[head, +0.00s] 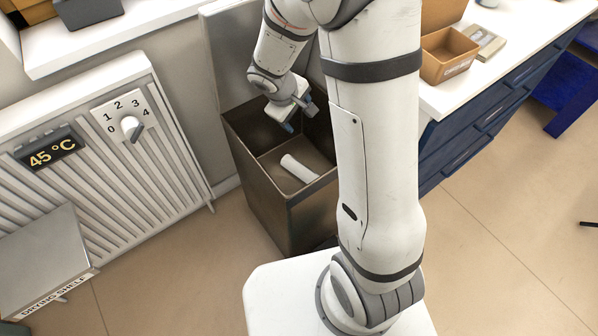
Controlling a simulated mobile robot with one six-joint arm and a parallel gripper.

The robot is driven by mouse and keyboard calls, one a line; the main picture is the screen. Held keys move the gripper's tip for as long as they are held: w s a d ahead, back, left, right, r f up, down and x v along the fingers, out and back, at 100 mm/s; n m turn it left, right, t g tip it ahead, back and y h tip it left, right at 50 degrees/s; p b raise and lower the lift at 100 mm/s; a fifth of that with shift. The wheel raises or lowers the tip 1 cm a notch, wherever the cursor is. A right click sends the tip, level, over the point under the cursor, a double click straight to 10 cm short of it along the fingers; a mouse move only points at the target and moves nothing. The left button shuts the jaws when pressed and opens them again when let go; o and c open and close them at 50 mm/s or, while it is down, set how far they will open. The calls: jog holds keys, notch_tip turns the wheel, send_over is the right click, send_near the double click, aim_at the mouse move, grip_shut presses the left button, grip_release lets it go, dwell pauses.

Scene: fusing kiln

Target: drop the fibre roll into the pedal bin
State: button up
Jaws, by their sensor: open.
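The white fibre roll (299,168) lies on its side inside the open pedal bin (262,205), towards the front of its inside. The bin is a dark, square metal box, and its raised lid (228,62) leans up behind it. My gripper (298,121) is open and empty over the bin's opening, above and apart from the roll. My arm hides the right part of the bin.
A ribbed radiator (120,190) with a dial stands left of the bin. A drying shelf (45,260) is at the lower left. At the right, a white-topped blue cabinet (470,140) carries an orange box (447,55). The floor at the right is mostly clear.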

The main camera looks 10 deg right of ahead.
jog(key=p+v, duration=0.1)
jog(key=v, duration=0.5)
jog(key=shift+p, duration=0.35)
jog(key=shift+a+r, duration=0.1)
